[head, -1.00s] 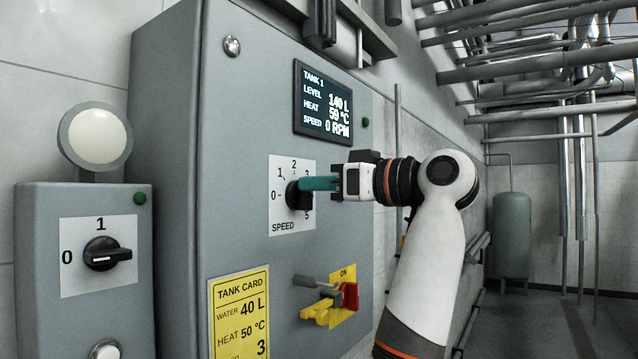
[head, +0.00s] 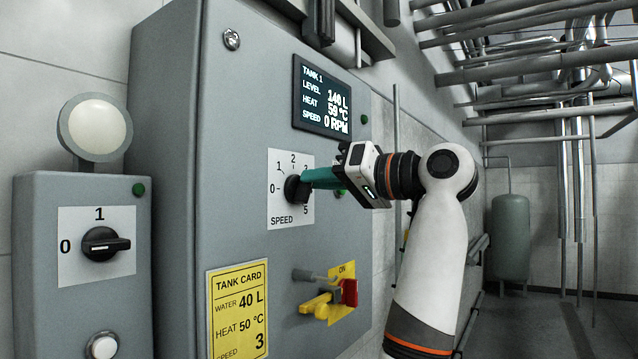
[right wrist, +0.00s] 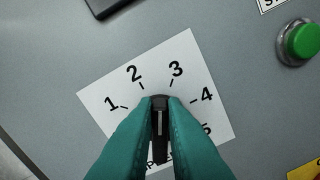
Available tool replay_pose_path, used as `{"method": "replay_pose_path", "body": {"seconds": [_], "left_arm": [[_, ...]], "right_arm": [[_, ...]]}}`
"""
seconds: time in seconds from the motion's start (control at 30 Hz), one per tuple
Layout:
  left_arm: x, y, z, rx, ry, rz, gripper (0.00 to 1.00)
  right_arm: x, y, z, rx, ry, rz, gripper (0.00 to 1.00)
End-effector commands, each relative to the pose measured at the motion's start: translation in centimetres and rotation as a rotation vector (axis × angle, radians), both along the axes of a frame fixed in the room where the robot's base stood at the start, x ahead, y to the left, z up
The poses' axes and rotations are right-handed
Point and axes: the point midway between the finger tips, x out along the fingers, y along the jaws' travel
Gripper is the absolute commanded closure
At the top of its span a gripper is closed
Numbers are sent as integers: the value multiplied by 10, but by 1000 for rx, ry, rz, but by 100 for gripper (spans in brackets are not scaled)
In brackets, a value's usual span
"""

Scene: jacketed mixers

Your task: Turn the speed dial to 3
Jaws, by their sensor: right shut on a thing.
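The speed dial (head: 293,189) is a black knob on a white plate (head: 279,212) numbered 0 to 5, on the grey cabinet front. My right gripper (head: 303,182) has its teal fingers closed on the knob, one on each side. In the right wrist view the gripper (right wrist: 160,135) straddles the knob (right wrist: 159,103), whose white line runs up and down the picture. Its upper end faces between 2 and 3; I cannot tell which end is the pointer. The display (head: 323,97) reads SPEED 0 RPM. My left gripper is not in view.
The tank card (head: 238,309) shows 40 L, 50 °C and 3. A red and yellow ON switch (head: 348,293) sits below the dial. A smaller box with a 0/1 knob (head: 106,244) stands at left. A green button (right wrist: 301,41) is right of the dial plate in the wrist view.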

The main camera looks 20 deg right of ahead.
Motion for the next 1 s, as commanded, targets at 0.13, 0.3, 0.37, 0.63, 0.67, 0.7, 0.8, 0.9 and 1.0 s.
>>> {"method": "replay_pose_path", "body": {"seconds": [0.13,0.3,0.37,0.63,0.67,0.7,0.8,0.9,1.0], "left_arm": [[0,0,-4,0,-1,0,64],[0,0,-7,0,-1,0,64],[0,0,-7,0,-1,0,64],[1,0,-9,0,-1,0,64],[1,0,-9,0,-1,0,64],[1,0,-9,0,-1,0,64],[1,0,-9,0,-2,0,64],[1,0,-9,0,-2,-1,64],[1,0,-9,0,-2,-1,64]], "right_arm": [[1,-2,-1,86,62,-2,100],[2,-3,-2,161,121,-2,100],[2,-3,-2,181,137,-2,100],[2,-4,-2,230,175,-2,100],[2,-4,-2,233,176,-3,100],[2,-4,-2,234,177,-3,100],[2,-4,-2,237,179,-3,100],[2,-4,-2,237,179,-3,100],[2,-4,-2,236,179,-3,100]]}}
